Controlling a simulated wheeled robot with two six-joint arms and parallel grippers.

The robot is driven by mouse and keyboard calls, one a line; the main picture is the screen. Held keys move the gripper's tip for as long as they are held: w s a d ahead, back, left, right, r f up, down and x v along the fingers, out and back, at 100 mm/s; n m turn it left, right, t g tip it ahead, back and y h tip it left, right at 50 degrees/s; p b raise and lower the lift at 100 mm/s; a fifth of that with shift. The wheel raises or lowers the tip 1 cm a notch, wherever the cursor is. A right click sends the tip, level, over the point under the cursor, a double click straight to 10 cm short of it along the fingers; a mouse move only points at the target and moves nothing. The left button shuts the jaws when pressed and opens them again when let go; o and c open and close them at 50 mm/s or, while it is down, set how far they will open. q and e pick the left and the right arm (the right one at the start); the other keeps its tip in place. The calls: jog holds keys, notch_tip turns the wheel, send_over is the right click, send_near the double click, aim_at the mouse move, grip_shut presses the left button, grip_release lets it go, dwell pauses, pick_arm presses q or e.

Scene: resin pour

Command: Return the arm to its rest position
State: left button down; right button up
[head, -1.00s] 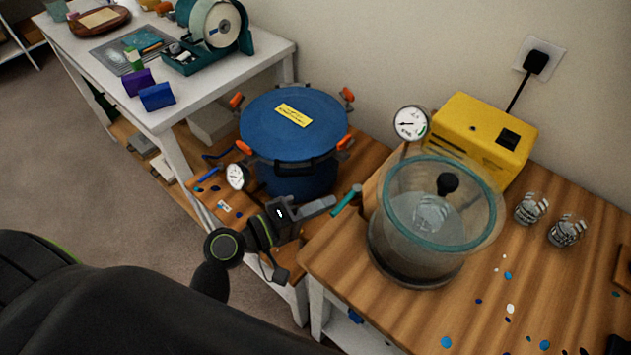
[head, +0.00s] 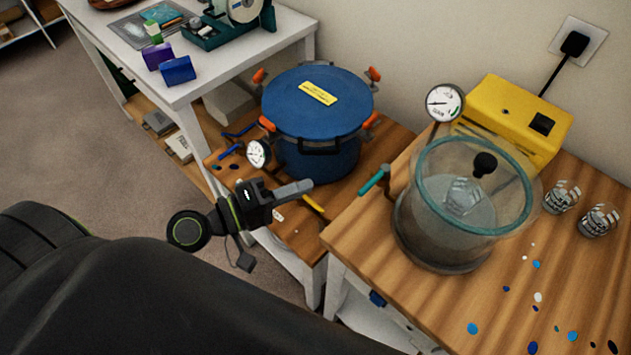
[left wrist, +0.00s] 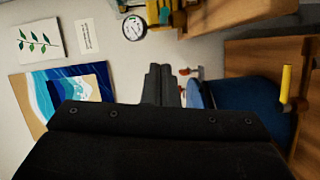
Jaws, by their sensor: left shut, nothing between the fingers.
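My left gripper (head: 296,189) is shut and empty. In the head view it is in front of the blue pressure pot (head: 318,115), over the front edge of the low wooden bench, apart from the pot. In the left wrist view the closed fingers (left wrist: 162,85) point away, with part of the blue pot (left wrist: 240,105) to their right. My left arm runs in from the lower left of the head view. My right gripper is not in view.
A clear chamber (head: 462,205) with a teal rim stands on the wooden table at the right. A teal-handled valve (head: 373,180) sticks out beside it. A yellow pump (head: 515,120) and glass cups (head: 561,197) stand behind. A white table (head: 200,80) is at the upper left.

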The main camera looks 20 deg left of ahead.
pick_arm(q)
jog(key=s+a+f+g+y, duration=0.1)
jog(key=a+f+g+y, duration=0.3)
jog(key=f, duration=0.8)
jog(key=s+a+f+t+y, duration=0.1)
jog(key=s+a+f+y, duration=0.3)
jog(key=f, duration=0.8)
jog(key=w+a+f+g+y, duration=0.15)
jog(key=a+f, duration=0.45)
jog(key=f, duration=0.6)
jog(key=s+f+m+g+y, duration=0.1)
jog(key=s+f+m+g, duration=0.2)
jog(key=s+f, duration=0.6)
jog(key=s+f+m+g+y, duration=0.1)
jog(key=s+f+m+g, duration=0.3)
jog(key=s+f, duration=0.6)
jog(key=s+d, duration=0.1)
jog(key=s, duration=0.5)
jog(key=shift+s+f+g+y, duration=0.15)
jog(key=shift+s+g+y, duration=0.1)
jog(key=shift+g+y, duration=0.1)
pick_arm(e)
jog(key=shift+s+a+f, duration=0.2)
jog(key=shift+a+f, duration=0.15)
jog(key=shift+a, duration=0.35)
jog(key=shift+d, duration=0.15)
